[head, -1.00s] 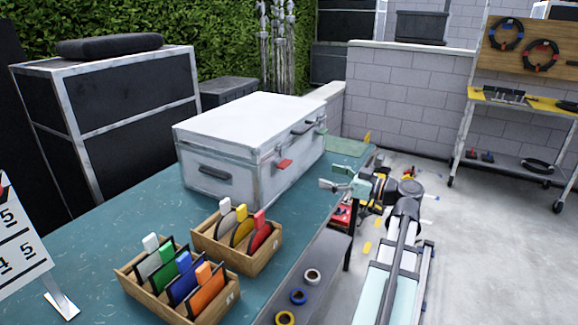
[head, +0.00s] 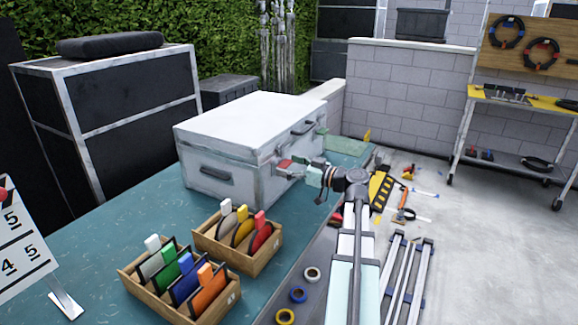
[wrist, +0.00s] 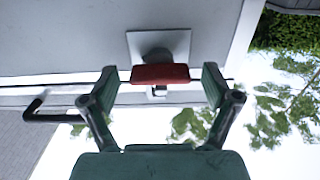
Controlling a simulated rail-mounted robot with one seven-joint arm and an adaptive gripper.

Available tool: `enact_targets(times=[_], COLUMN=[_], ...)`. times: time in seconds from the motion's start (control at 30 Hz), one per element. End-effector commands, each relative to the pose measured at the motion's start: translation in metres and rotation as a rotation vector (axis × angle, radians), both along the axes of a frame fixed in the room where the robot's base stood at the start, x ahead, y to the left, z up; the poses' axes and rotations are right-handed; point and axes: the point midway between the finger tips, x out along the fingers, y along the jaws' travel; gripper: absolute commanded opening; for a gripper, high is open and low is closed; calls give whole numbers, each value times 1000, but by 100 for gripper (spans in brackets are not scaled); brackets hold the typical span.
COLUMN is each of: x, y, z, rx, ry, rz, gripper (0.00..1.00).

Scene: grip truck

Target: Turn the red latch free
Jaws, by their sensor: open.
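The red latch (wrist: 160,74) sits on a pale square plate (wrist: 180,42) on the front of the grey-white case (head: 235,165). In the wrist view it lies crosswise between the tips of my gripper (wrist: 158,84), which is open with one finger on each side. I cannot tell whether either finger touches it. In the head view the red latch (head: 285,164) shows just left of my gripper (head: 300,168), which partly hides the case front.
The case stands on a teal table (head: 110,240). A wooden box (head: 236,256) with coloured tabs and another (head: 181,293) stand in front of it. A dark handle (wrist: 40,108) juts out left of my gripper in the wrist view. Tape rolls (head: 298,295) lie along the table's edge.

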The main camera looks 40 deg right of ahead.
Motion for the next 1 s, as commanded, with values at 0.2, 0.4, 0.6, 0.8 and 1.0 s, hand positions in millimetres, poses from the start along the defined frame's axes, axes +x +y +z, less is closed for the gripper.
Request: enact_targets(times=[0.2,0.4,0.6,0.8,1.0], x=[0,0,0,0,0], y=[0,0,0,0,0], z=[0,0,0,0,-1], rx=[0,0,5,46,151], ry=[0,0,2,17,58], rz=[0,0,0,0,0], gripper=[80,28,28,28,28])
